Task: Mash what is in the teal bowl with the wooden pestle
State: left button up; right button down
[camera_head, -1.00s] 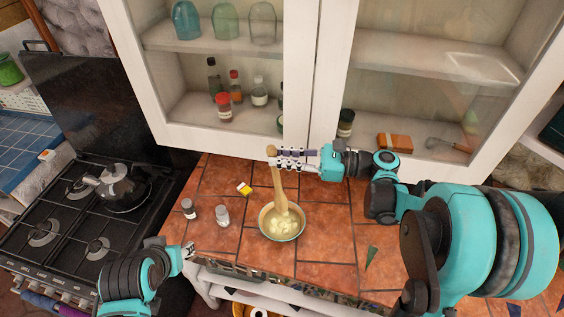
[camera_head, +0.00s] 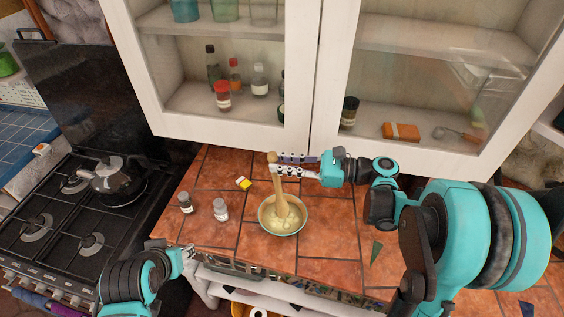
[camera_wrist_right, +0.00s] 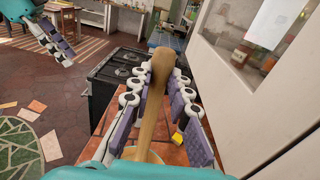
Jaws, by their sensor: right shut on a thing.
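The teal bowl (camera_head: 301,227) stands on the tiled counter and holds pale, lumpy pieces (camera_head: 280,221). The wooden pestle (camera_head: 278,184) stands nearly upright with its thick lower end in the bowl among the pieces. My right gripper (camera_head: 276,167) is shut on the pestle's upper part, above the bowl. The right wrist view shows the pestle (camera_wrist_right: 155,95) between the two rows of finger links. My left gripper (camera_head: 188,251) is at the counter's front edge, left of the bowl and apart from it; its fingers are too small to tell open or shut.
Two small jars (camera_head: 220,209) stand left of the bowl, with a yellow-and-white block (camera_head: 243,183) behind them. A glass-fronted cabinet (camera_head: 230,136) hangs over the counter's back. A stove (camera_head: 60,225) with a kettle (camera_head: 112,178) is at the left. The counter right of the bowl is mostly clear.

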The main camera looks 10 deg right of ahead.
dwell(0.5)
jog(key=shift+b, duration=0.35)
dwell(1.0)
jog(key=shift+b, duration=0.3)
dwell(1.2)
